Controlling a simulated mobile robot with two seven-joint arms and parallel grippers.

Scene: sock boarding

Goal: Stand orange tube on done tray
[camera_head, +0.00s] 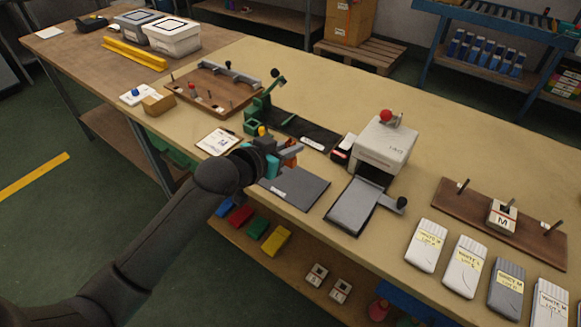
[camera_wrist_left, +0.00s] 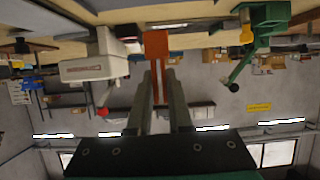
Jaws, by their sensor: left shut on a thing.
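My left gripper (camera_head: 290,152) reaches in from the left, low over the near side of the bench. In the left wrist view its two fingers (camera_wrist_left: 158,75) are shut on the orange tube (camera_wrist_left: 156,43), whose square orange end shows at the fingertips. A flat dark grey tray (camera_head: 296,188) lies just below and right of the gripper, with a small label I cannot read. I cannot tell whether it is the done tray. My right gripper is not in view.
A green lever device (camera_head: 258,110) stands behind the gripper, and a white press (camera_head: 384,145) with a red knob stands to its right. A clipboard (camera_head: 217,142) lies to the left. A peg board (camera_head: 490,212) and several labelled packs (camera_head: 465,266) fill the right end.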

